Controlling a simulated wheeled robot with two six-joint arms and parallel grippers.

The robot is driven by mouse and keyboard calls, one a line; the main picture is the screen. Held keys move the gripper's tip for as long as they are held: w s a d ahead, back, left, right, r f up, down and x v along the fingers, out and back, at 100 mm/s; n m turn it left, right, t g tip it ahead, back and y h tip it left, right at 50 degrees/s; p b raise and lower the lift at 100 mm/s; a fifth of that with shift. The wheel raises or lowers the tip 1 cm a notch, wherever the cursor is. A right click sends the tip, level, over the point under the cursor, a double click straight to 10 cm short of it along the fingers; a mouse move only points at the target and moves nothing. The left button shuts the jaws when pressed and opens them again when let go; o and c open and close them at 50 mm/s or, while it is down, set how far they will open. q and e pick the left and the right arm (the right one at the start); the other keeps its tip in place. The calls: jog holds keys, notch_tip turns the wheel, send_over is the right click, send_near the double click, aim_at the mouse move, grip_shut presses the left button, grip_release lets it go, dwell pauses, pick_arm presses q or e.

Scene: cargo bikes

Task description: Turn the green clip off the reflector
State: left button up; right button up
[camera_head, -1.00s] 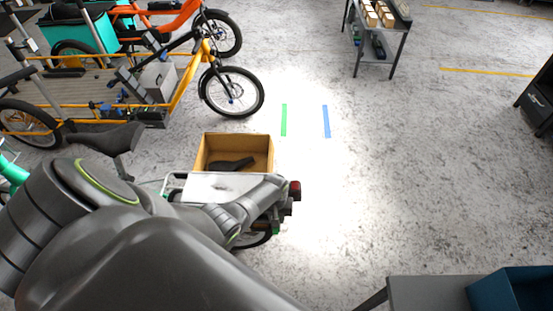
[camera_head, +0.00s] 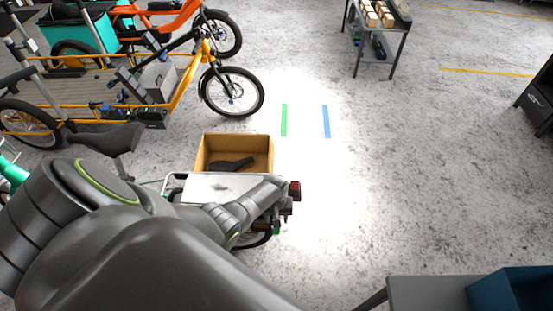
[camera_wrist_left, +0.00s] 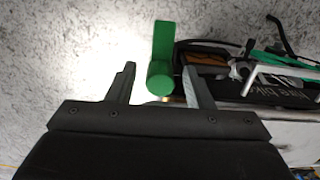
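The red reflector (camera_head: 295,190) shows at the rear end of the near bike in the head view. A small green piece (camera_head: 277,229), probably the clip, shows below it. In the left wrist view the green clip (camera_wrist_left: 162,68) has a flat upright arm and a rounded lower end. My left gripper (camera_wrist_left: 157,74) is open, its two dark fingers apart on either side of the clip. The rounded end lies close to the right finger; I cannot tell whether they touch. In the head view my left arm hides most of this gripper. My right gripper is not in view.
A cardboard-coloured box (camera_head: 236,153) with a dark item inside sits on the near bike. A yellow cargo bike (camera_head: 190,75) stands behind at the left. A grey table with a blue bin (camera_head: 510,290) is at the lower right.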

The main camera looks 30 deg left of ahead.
pick_arm(q)
jog(key=shift+r+p, duration=0.35)
jog(key=shift+r, duration=0.3)
notch_tip(320, 180, up, 16)
jog(key=p, duration=0.2)
jog(key=shift+a, duration=0.35)
